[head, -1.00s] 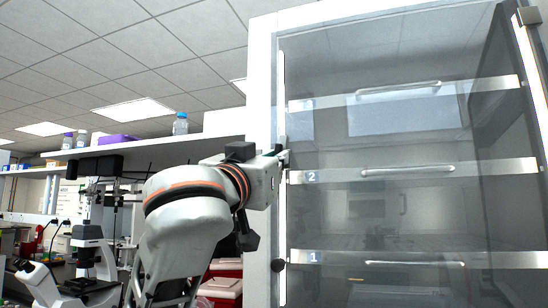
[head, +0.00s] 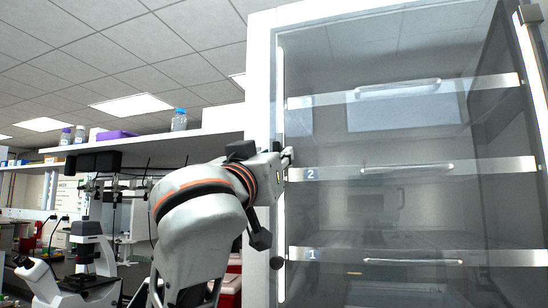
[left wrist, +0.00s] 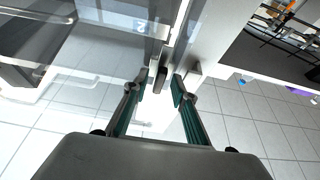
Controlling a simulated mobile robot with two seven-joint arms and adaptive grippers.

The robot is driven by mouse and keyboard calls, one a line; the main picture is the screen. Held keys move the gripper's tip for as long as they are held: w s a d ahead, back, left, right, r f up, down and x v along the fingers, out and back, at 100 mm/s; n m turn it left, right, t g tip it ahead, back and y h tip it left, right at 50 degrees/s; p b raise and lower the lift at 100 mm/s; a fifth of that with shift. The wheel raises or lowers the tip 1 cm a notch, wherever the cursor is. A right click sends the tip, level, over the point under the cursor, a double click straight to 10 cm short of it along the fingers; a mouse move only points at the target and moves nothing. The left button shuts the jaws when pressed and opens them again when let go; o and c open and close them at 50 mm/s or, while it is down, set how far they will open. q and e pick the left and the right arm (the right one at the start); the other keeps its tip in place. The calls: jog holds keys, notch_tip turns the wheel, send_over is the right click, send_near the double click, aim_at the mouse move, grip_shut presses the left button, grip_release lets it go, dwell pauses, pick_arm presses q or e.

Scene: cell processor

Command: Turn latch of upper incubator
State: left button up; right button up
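The incubator has a large glass door (head: 400,215) in a white frame (head: 262,90), with numbered metal shelf strips behind the glass. My left gripper (head: 286,158) is at the left edge of the door, level with the strip marked 2. In the left wrist view, its two green-padded fingers (left wrist: 160,84) are apart. A dark upright latch-like piece (left wrist: 161,79) shows between the fingertips, by the door edge; I cannot tell whether they touch it. In the head view, the gripper hides this spot. A dark round knob (head: 277,263) sits lower on the same frame. My right gripper is out of view.
A white shelf (head: 215,125) with bottles (head: 179,119) and a purple box (head: 115,136) stands left of the incubator. A microscope (head: 85,265) is at the lower left.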

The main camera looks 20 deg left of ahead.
pick_arm(q)
jog(key=shift+s, duration=0.1)
jog(key=v, duration=1.1)
jog(key=shift+s+f, duration=0.25)
jog(key=shift+s, duration=0.1)
